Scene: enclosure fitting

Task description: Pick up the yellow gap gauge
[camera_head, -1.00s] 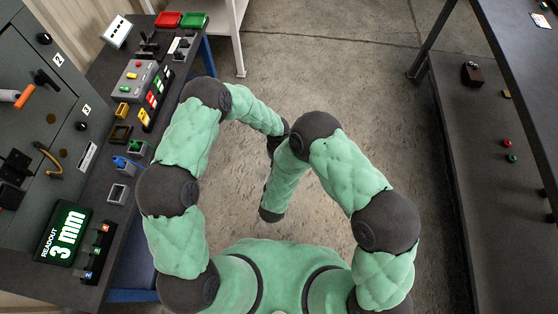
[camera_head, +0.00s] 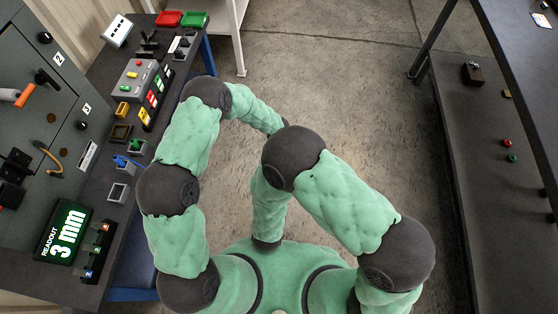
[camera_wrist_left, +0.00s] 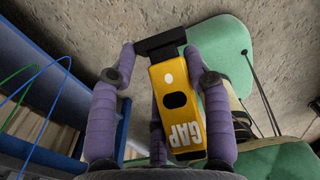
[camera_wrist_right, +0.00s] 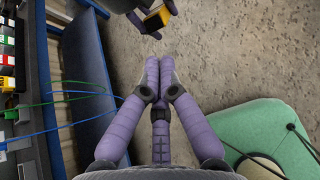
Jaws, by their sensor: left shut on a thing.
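The yellow gap gauge (camera_wrist_left: 172,115), marked "GAP" and with a black T-shaped end, is in my left gripper (camera_wrist_left: 160,58). The left fingers stand on both sides of it, and it is off any surface. It also shows at the top edge of the right wrist view (camera_wrist_right: 157,18), between dark left-gripper fingers. My right gripper (camera_wrist_right: 158,62) is shut with its fingertips together and nothing visible between them. It is close to the left gripper, apart from the gauge. In the head view both grippers and the gauge are hidden by my arms.
The left bench holds a "3 mm" readout (camera_head: 65,234), a grey button box (camera_head: 134,80), small fixtures, and red (camera_head: 169,18) and green (camera_head: 195,19) trays. A grey cabinet (camera_head: 28,120) stands beside it. A dark shelf (camera_head: 470,150) is at right. The floor between is clear.

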